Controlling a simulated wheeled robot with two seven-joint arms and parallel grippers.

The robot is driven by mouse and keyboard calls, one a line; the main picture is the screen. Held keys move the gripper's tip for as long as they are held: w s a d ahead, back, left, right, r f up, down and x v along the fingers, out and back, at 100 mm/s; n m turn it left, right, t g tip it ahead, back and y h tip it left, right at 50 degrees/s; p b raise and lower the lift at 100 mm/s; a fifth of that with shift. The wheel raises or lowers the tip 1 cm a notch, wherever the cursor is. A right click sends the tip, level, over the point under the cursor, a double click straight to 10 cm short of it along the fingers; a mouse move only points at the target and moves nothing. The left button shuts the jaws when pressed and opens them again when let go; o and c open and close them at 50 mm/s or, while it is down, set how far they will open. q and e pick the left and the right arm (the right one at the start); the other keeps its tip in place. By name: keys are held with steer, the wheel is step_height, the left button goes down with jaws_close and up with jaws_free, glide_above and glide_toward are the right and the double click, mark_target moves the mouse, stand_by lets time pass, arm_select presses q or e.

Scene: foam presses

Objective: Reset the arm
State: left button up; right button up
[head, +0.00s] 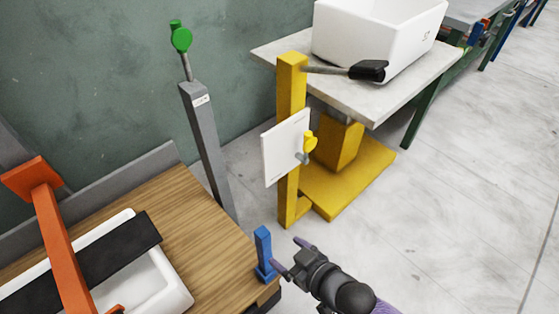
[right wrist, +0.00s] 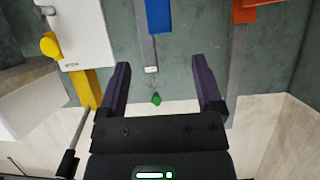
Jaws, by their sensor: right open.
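My right gripper (head: 288,256) is open at the lower middle of the head view, its two purple fingers apart. In the right wrist view its fingers (right wrist: 163,88) are spread with nothing between them. A small blue post (head: 263,248) stands at the table corner, close to the left finger in the head view; I cannot tell whether they touch. A yellow press (head: 289,95) has a black-handled lever (head: 367,70) sticking out to the right, and a white panel (head: 282,150) with a yellow knob (head: 310,141). My left gripper is out of view.
A grey post (head: 207,140) with a green knob (head: 181,38) stands by the wall. An orange frame (head: 58,235) and black bar (head: 95,262) cross a white tray (head: 178,284) on the wooden table (head: 205,225). A white bin (head: 375,28) sits on the back table. Floor at right is clear.

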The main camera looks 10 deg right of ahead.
steer(key=s+d+f+m+g+h+p, duration=0.2)
steer(key=s+d+f+g+h+p, duration=0.25)
steer(key=s+d+f, duration=0.55)
arm_select(q)
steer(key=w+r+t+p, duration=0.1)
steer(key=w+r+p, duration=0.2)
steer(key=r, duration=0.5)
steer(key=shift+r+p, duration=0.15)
steer(key=shift+p, duration=0.45)
arm_select(e)
steer(key=s+d+f+g+h, duration=0.1)
steer(key=s+d+g, duration=0.1)
steer(key=s, duration=0.6)
steer(key=s+d+f+m+g+h, duration=0.1)
steer(key=s+d+g, duration=0.1)
steer(key=s, duration=0.7)
steer(key=s+d+f+m+g+h, duration=0.1)
steer(key=s+d+f+g+h, duration=0.1)
steer(key=s, duration=0.7)
steer(key=shift+s, duration=0.25)
steer(key=shift+g, duration=0.25)
